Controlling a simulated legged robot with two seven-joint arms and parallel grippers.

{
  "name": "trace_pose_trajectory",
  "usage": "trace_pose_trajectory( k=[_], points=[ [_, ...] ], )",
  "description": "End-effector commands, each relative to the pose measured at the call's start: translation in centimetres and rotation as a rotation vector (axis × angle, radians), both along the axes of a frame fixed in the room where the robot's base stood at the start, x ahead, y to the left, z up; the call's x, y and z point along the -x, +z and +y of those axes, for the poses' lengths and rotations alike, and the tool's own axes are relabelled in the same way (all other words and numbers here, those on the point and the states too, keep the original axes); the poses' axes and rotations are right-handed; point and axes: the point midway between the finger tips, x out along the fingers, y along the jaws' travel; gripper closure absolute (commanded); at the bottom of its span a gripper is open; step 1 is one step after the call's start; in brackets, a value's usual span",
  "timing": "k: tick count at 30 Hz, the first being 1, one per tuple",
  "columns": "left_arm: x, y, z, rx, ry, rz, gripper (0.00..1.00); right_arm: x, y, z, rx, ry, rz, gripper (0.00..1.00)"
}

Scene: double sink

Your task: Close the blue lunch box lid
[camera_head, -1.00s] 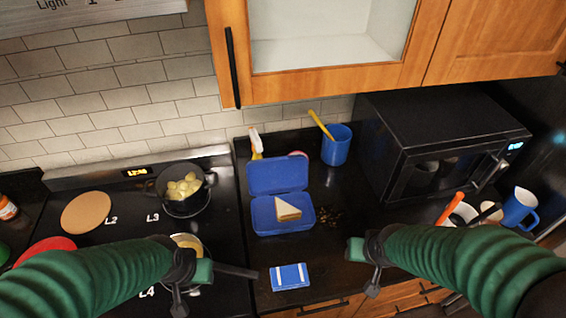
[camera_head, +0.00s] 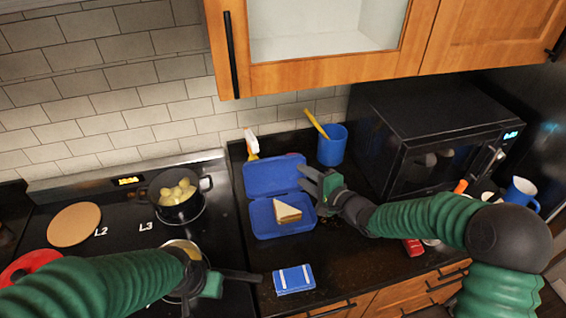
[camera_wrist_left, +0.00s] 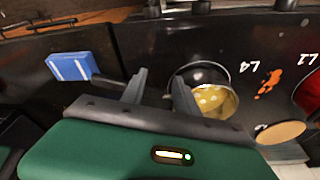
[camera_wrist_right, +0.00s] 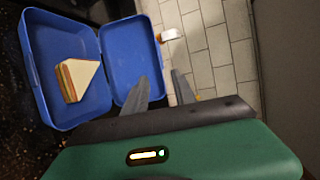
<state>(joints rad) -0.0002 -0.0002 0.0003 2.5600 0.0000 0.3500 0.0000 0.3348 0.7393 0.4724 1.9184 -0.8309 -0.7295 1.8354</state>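The blue lunch box (camera_head: 268,231) stands open on the dark counter, its lid (camera_head: 272,175) tilted back toward the wall. A sandwich half (camera_head: 286,211) lies in its base. My right gripper (camera_head: 311,180) is open and empty at the right edge of the lid. In the right wrist view, the lid (camera_wrist_right: 130,50) is just beyond the fingers (camera_wrist_right: 160,90), and the base (camera_wrist_right: 45,40) with the sandwich (camera_wrist_right: 78,78) is to the left. I cannot tell whether a finger touches the lid. My left gripper (camera_wrist_left: 160,88) is open and empty over the stove's front.
A blue cup (camera_head: 332,148) with a yellow utensil and a spray bottle (camera_head: 251,143) stand behind the box. The microwave (camera_head: 440,120) is at right. A small blue case (camera_head: 294,279) lies in front. Pots, one with potatoes (camera_head: 178,193), are on the stove.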

Motion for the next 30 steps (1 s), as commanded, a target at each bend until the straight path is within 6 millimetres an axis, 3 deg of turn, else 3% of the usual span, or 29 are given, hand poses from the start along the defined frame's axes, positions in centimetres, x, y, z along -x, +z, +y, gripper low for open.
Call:
trace_pose_trajectory(
  k=[6,13,24,30],
  points=[
    [0.0,0.7,0.0,0.000,0.001,0.000,0.64,-4.2,-1.2,3.9,0.001,0.004,-0.001,0.68],
    [0.0,1.3,0.0,0.000,0.001,0.000,0.64,-7.7,-2.3,6.5,0.001,0.001,-0.001,0.68],
    [0.0,1.4,0.0,0.000,0.000,0.000,0.64,-8.5,-2.7,7.1,0.004,0.000,0.000,0.68],
    [0.0,1.4,0.0,0.000,0.000,0.000,0.64,-8.5,-2.7,7.1,0.003,0.001,0.000,0.93]
  ],
)
